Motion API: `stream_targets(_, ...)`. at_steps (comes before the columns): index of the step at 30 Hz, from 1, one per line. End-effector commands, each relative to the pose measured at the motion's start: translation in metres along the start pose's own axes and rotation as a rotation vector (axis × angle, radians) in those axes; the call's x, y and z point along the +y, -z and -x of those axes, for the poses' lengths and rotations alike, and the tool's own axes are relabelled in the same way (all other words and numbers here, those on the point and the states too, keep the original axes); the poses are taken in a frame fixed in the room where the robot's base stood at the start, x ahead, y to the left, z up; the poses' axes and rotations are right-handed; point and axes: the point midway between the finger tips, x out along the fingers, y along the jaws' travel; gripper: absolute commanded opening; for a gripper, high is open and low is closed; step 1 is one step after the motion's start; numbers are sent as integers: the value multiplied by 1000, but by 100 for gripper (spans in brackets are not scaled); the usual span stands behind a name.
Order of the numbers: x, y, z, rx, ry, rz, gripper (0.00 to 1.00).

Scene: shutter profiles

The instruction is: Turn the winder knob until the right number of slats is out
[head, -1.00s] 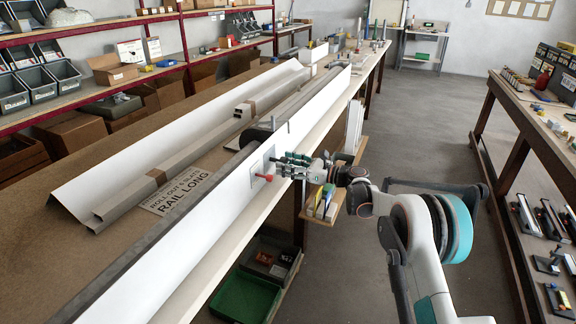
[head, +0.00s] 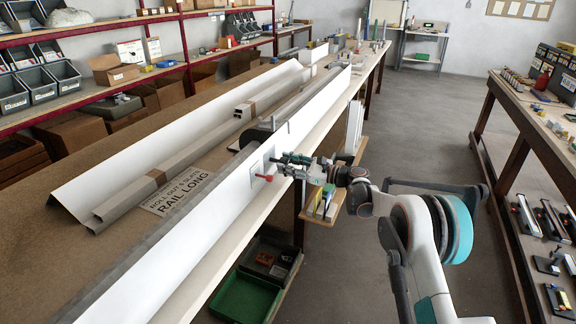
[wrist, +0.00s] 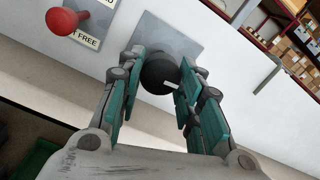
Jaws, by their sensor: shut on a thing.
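The black round winder knob (wrist: 160,72) stands on a grey plate on the white board, in the wrist view. A short white mark shows near its edge. My gripper (wrist: 161,80) is shut on the knob, one green-padded finger on each side. A dark rounded part (head: 255,137) shows behind the board.
A sign (head: 178,193) on the bench reads "ROLL OUT", a small unclear number, "SLATS" and "RAIL LONG". Long grey profiles (head: 125,205) lie behind it. A green bin (head: 244,298) is below. The floor right of the bench is open, up to another bench.

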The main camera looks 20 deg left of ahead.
Motion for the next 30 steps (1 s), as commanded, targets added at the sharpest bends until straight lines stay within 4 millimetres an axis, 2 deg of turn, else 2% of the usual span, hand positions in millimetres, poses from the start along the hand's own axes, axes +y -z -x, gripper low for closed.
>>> stream_targets(30,-1,0,0,0,-1,967,9)
